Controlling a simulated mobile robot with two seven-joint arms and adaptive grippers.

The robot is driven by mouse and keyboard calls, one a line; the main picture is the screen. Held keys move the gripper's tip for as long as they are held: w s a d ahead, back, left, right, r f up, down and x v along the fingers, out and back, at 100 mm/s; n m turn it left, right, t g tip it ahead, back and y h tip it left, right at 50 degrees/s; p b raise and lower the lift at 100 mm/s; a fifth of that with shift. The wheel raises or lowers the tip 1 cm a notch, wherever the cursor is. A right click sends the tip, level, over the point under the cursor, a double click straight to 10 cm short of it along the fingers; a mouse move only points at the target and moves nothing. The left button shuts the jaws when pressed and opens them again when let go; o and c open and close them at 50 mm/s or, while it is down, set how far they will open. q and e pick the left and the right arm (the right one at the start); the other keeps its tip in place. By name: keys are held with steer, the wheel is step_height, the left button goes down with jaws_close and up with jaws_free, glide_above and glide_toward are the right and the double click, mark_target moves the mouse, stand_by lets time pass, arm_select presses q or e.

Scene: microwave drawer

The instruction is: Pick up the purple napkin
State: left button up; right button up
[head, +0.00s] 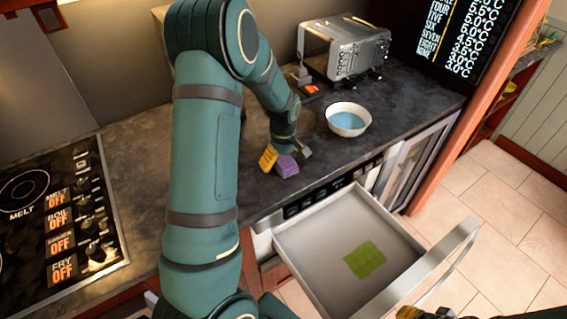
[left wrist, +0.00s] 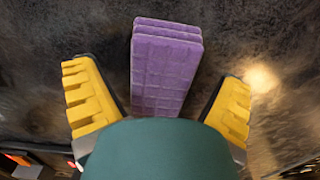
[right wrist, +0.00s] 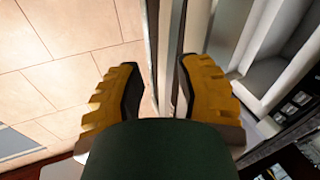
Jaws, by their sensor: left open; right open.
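The purple napkin (head: 287,166) is a folded, layered block on the dark countertop, near its front edge. In the left wrist view the napkin (left wrist: 167,70) lies between the two yellow fingers, with gaps on both sides. My left gripper (head: 281,160) is open and stands over the napkin; in the left wrist view the gripper (left wrist: 158,100) has its fingers spread. My right gripper (right wrist: 157,95) is open, with the drawer handle's bar (right wrist: 172,60) showing between and beyond its fingers. Whether it touches the bar I cannot tell. The right gripper barely shows at the bottom of the head view.
An open drawer (head: 310,242) below the counter holds a green napkin (head: 365,260). A bowl (head: 348,119) with a blue inside stands right of my left gripper. A chrome toaster (head: 345,48) is behind it. A stove (head: 60,215) is at the left.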

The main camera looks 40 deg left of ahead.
mark_target(284, 159)
arm_select(q)
steer(key=c, duration=1.2)
step_height(284, 159, up, 10)
steer(key=shift+p, duration=0.65)
